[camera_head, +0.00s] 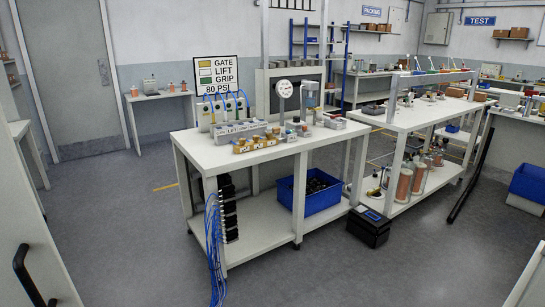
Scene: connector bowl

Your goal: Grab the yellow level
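A long yellow block (256,145), which may be the level, lies near the front edge of the white workbench (215,158) in the middle of the head view. Small round parts show on or just behind it; it is too small to tell which. Neither of my grippers is in view.
Grey blocks (238,128), a round gauge (284,89) and small fittings crowd the bench top. A blue bin (311,192) sits on its lower shelf. Blue hoses (214,245) hang to the floor at the front left. A black box (369,226) stands on the floor.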

